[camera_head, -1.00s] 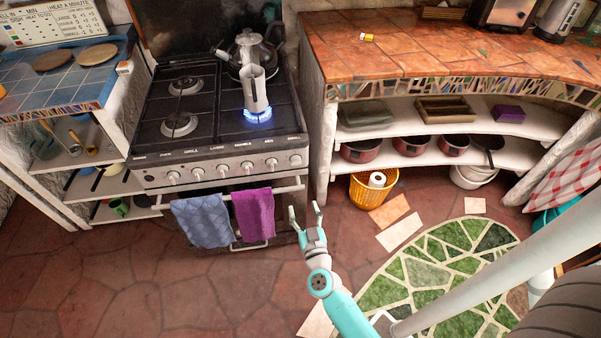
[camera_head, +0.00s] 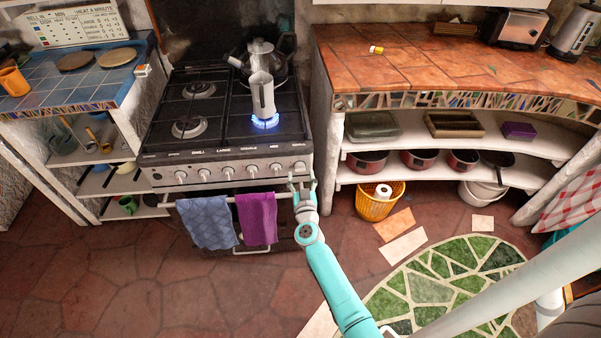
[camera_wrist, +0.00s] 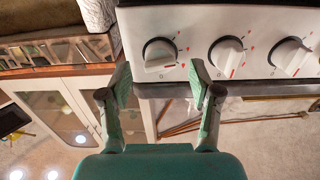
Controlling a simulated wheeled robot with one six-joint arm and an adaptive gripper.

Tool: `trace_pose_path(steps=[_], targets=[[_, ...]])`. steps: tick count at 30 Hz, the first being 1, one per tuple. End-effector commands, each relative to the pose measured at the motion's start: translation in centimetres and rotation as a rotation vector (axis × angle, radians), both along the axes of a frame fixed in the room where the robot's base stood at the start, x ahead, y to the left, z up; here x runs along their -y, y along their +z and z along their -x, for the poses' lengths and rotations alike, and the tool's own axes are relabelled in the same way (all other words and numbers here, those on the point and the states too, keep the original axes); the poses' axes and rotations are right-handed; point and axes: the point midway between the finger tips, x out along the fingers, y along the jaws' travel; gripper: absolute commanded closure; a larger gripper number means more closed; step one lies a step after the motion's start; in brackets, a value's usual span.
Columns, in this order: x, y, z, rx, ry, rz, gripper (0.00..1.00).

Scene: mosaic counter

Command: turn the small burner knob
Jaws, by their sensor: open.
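A row of several white knobs crosses the stove's front panel. The rightmost knob (camera_head: 299,166) is closest to my gripper (camera_head: 302,184). The labels above the knobs are too small to read surely, so I cannot tell which is the small burner's. In the wrist view my gripper (camera_wrist: 161,80) is open and empty. A left knob (camera_wrist: 160,53) lies just beyond the gap between its fingertips, with no visible contact. A middle knob (camera_wrist: 227,55) and a right knob (camera_wrist: 290,55) show beside it, all with red markings around them.
A grey pot (camera_head: 263,96) stands over a lit blue flame, with a kettle (camera_head: 262,60) behind it. Blue (camera_head: 206,222) and purple (camera_head: 257,218) towels hang on the rail below the knobs. The right counter's shelves (camera_head: 420,176) hold pans. Open floor lies at left.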

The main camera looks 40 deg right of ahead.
Motion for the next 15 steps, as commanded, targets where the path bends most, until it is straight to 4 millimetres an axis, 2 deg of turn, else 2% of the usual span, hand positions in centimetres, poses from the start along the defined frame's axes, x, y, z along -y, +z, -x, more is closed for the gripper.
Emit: trace_pose_path(steps=[6,15], targets=[[1.2,0.0,-1.8,0.000,0.000,0.001,0.37],[1.5,-0.1,-2.2,-0.001,0.000,0.000,0.37]])
